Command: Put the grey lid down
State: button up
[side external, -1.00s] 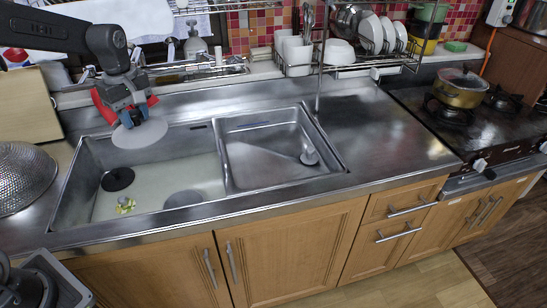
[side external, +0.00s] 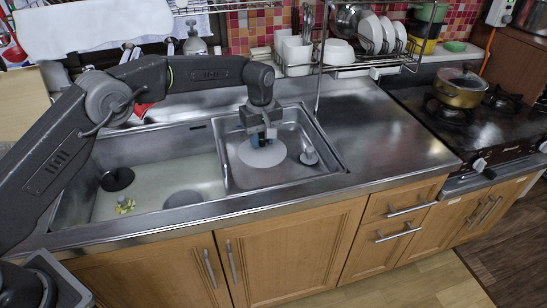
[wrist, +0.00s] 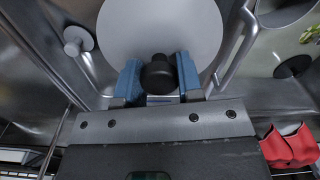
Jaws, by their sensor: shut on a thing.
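The grey lid (side external: 262,153) is a flat, pale disc with a black knob (wrist: 158,75). In the side view it is over the smaller right basin (side external: 240,172). It lies roughly level; I cannot tell whether it touches the basin floor. My gripper (side external: 263,139) is above the lid, pointing down. In the wrist view its two blue fingers (wrist: 159,72) are on either side of the knob, shut on it. The lid also fills the upper middle of the wrist view (wrist: 160,28).
A small upright grey piece (side external: 308,155) stands in the right basin, right of the lid. The larger left basin holds a black disc (side external: 117,180), a grey disc (side external: 183,199) and a yellow-green piece (side external: 125,205). The counter (side external: 385,140) at right is clear. A dish rack (side external: 350,60) stands behind.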

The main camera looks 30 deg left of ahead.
jog(key=shift+w+d+f, duration=0.1)
jog(key=shift+d+f, duration=0.2)
jog(key=shift+d, duration=0.05)
notch_tip(320, 180, down, 10)
jog(key=shift+r, duration=0.15)
jog(key=o, duration=0.9)
jog(key=shift+f, duration=0.2)
jog(key=shift+r, duration=0.1)
